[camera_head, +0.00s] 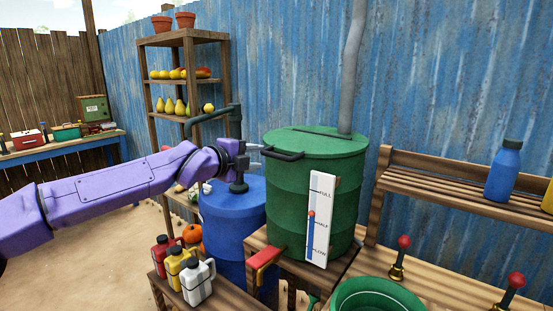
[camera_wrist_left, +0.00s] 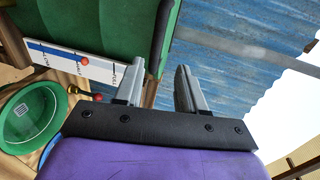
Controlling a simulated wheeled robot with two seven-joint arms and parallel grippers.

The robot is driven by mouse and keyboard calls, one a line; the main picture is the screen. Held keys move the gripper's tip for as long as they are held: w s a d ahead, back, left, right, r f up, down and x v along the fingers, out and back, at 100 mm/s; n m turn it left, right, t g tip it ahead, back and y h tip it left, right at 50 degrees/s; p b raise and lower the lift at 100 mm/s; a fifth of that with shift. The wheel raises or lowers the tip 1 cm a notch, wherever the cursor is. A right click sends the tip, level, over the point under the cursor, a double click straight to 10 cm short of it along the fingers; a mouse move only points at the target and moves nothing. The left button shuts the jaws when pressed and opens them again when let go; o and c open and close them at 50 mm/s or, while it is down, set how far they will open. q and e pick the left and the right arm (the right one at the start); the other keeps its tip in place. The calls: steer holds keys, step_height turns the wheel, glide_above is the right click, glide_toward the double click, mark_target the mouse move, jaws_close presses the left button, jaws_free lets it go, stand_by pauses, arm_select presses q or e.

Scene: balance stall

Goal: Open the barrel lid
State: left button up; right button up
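The green barrel (camera_head: 285,205) stands on a wooden stand, with its round green lid (camera_head: 315,139) lying flat and shut on top. A dark bar handle (camera_head: 283,155) sticks out at the lid's left front edge. My left gripper (camera_head: 257,149) is just left of the handle at about lid height, pointing towards the barrel. In the left wrist view the gripper's two fingers (camera_wrist_left: 160,85) are apart, with no handle visible between them. The barrel's green side (camera_wrist_left: 95,25) is beside the fingers there. My right gripper is not in view.
A blue drum (camera_head: 232,225) with a dark tap pipe stands below my left gripper. A grey pipe (camera_head: 352,65) rises behind the lid. A white level gauge (camera_head: 319,220) is on the barrel's front. A green basin (camera_head: 375,297) and red-knobbed levers (camera_head: 402,255) are at front right.

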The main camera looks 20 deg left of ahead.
mark_target(275, 156)
arm_select(q)
steer(key=p+x, duration=0.4)
steer(key=x, duration=0.6)
steer(key=shift+s+d+f, duration=0.1)
steer(key=shift+f, duration=0.2)
jaws_close()
